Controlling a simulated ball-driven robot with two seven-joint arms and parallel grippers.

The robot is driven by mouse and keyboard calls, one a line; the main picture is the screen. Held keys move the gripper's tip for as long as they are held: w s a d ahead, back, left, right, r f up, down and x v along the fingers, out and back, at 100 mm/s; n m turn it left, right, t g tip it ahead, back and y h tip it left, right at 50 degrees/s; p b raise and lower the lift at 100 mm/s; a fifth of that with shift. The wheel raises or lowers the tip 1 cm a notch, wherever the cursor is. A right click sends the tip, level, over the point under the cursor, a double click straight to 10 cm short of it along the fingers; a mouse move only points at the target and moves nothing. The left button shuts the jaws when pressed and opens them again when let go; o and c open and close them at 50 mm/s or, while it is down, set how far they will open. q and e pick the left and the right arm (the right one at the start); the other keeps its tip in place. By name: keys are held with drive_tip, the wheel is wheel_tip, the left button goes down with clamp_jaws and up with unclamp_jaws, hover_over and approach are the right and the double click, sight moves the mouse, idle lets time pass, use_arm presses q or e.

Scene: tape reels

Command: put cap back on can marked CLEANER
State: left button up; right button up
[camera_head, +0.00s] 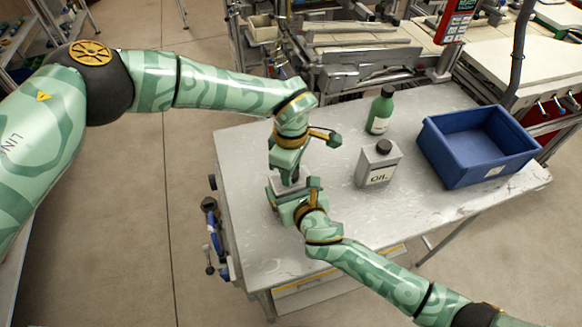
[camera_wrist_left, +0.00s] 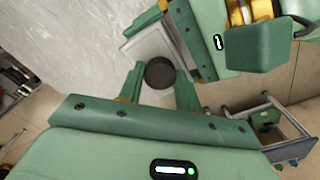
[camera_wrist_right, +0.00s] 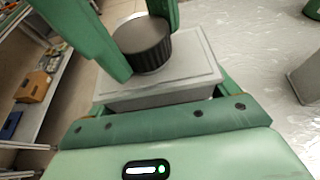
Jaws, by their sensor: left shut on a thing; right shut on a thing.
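A grey rectangular metal can (camera_wrist_right: 190,72) is between the fingers of my right gripper (camera_head: 294,197), upright at the left part of the table. Its label is not visible, so I cannot read CLEANER. A black ribbed cap (camera_wrist_right: 143,42) is between the fingers of my left gripper (camera_head: 289,172), which points down from above. The cap also shows from above in the left wrist view (camera_wrist_left: 160,73). It is over the can's top, very close to it or touching; I cannot tell whether it is seated. In the head view the grippers mostly hide can and cap.
A capped grey OIL can (camera_head: 377,165) and a green bottle (camera_head: 380,112) stand right of my grippers on the metal table (camera_head: 340,225). A blue bin (camera_head: 478,150) is at the table's right. Machinery stands behind the table. The table's front middle is mostly clear.

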use_arm(q)
drive_tip(key=o, duration=1.1)
drive_tip(key=shift+r, duration=2.25)
drive_tip(key=shift+c, duration=0.5)
